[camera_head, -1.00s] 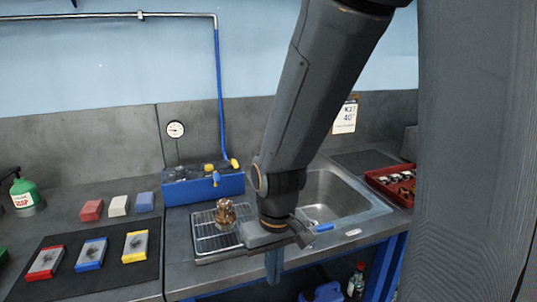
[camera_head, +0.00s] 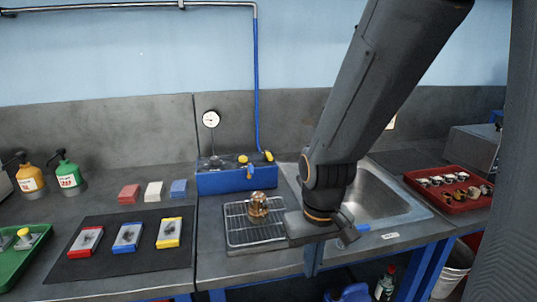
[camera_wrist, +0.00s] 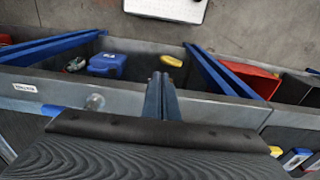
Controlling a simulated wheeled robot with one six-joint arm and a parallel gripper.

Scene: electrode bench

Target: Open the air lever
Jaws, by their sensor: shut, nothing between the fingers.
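A blue box (camera_head: 222,181) stands at the back of the bench, against the wall. A blue pipe (camera_head: 256,85) comes down to its right end. A small yellow lever-like part (camera_head: 267,156) sits at the pipe's foot, with other yellow parts (camera_head: 243,159) on the box. I cannot tell from the frames which position the lever is in. My gripper (camera_head: 312,260) is shut and empty, pointing down at the bench's front edge, well in front and to the right of the box. Its closed fingers also show in the wrist view (camera_wrist: 160,95), where the lever is not visible.
A wire rack (camera_head: 240,230) holding a brass part (camera_head: 258,205) lies between my gripper and the box. The sink (camera_head: 375,200) is at right, with a red tray (camera_head: 450,199) beyond. A dark mat (camera_head: 120,265) with coloured blocks lies left. The wrist view shows a blue can (camera_wrist: 107,65) below.

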